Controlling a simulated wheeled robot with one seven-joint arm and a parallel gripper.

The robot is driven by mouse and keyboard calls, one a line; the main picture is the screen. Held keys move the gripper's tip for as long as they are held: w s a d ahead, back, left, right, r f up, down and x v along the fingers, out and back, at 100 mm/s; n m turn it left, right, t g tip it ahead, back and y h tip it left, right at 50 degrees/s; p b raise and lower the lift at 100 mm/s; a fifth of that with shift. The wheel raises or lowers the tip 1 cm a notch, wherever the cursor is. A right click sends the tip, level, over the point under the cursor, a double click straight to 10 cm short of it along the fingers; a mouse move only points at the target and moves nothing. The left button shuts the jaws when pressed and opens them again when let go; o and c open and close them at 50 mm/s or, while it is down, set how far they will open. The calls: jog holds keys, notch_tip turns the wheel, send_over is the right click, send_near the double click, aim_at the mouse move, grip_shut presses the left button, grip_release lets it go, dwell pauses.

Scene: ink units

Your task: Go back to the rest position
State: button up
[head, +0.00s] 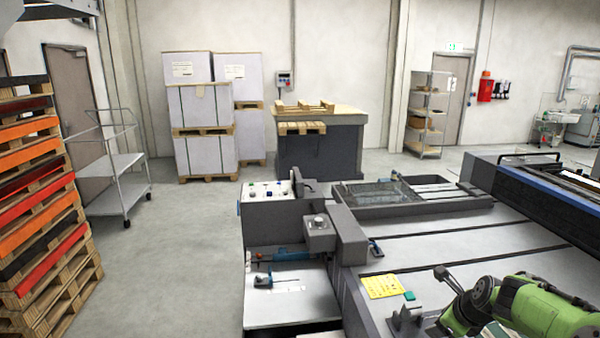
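Part of my green arm with dark round joints shows at the lower right of the head view, over the grey machine bed (436,238). The arm runs out of the bottom of the picture. I cannot make out the fingers of my gripper, so whether it holds anything is hidden. A yellow label (382,286) lies on the machine to the left of the arm, with a small teal-green piece beside it.
A control box (268,190) and a side shelf (290,305) with a blue-handled tool stand left of the bed. Stacked colored pallets (40,190) and a metal cart (112,175) are at left. White pallet boxes (205,130) stand behind. The floor between is clear.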

jog(key=s+a+r+n+g+h, duration=0.1)
jog(key=s+a+r+n, duration=0.5)
jog(key=s+a+n, duration=0.15)
jog(key=s+a+r+n+h, duration=0.1)
jog(key=s+a+r+n, duration=0.55)
jog(key=s+n, duration=0.2)
jog(key=s+a+n+y, duration=0.1)
jog(key=s+a+n, duration=0.3)
jog(key=s+n, duration=0.8)
jog(key=s, duration=0.3)
jog(key=shift+s+f, duration=0.25)
jog(key=shift+f, duration=0.15)
